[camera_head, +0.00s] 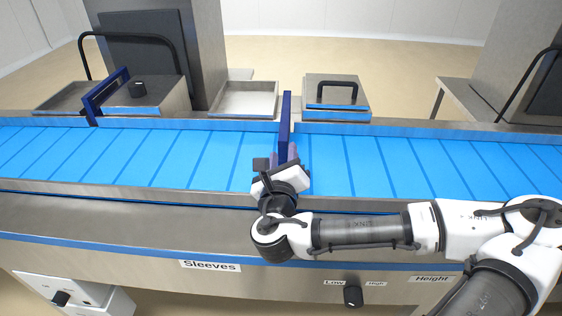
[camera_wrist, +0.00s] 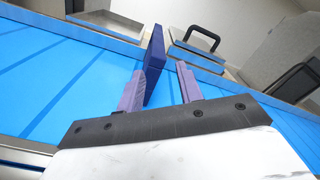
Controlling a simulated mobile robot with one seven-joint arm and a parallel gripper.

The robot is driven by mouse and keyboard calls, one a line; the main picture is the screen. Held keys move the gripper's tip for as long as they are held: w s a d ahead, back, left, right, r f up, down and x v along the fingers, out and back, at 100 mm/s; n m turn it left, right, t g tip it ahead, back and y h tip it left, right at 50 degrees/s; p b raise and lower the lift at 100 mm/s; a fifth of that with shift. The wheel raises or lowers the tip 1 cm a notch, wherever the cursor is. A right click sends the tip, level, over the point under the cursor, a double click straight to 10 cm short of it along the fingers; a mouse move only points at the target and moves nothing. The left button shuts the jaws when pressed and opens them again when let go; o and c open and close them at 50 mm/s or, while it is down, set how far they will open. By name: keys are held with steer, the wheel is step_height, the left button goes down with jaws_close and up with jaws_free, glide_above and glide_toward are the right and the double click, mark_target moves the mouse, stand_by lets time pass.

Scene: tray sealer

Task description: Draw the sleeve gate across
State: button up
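A dark blue upright panel (camera_head: 285,122), which looks like the sleeve gate, stands over the bright blue conveyor belt, seen nearly edge-on. In the wrist view the panel (camera_wrist: 154,62) shows between the two purple fingers of my gripper (camera_wrist: 160,88). The fingers are apart. The left finger is close to the panel or overlaps its edge; a clear gap shows on the right. I cannot tell whether either finger touches it. In the head view my gripper (camera_head: 284,160) is over the belt at the panel's near end, and the wrist partly hides the panel's lower part.
The slatted belt (camera_head: 170,160) runs left to right between metal rails. Another dark blue frame (camera_head: 104,94) stands at the far left rail. Behind are an open tray (camera_head: 246,86) and a lidded box (camera_head: 337,87) with a black handle. A "Sleeves" label (camera_head: 210,266) marks the front.

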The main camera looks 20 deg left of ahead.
steer(key=shift+s+d+p, duration=0.2)
steer(key=shift+s+p, duration=0.95)
steer(key=shift+p, duration=0.5)
steer(key=shift+s+d+p, duration=0.2)
steer(key=shift+s+p, duration=0.9)
steer(key=shift+p, duration=0.5)
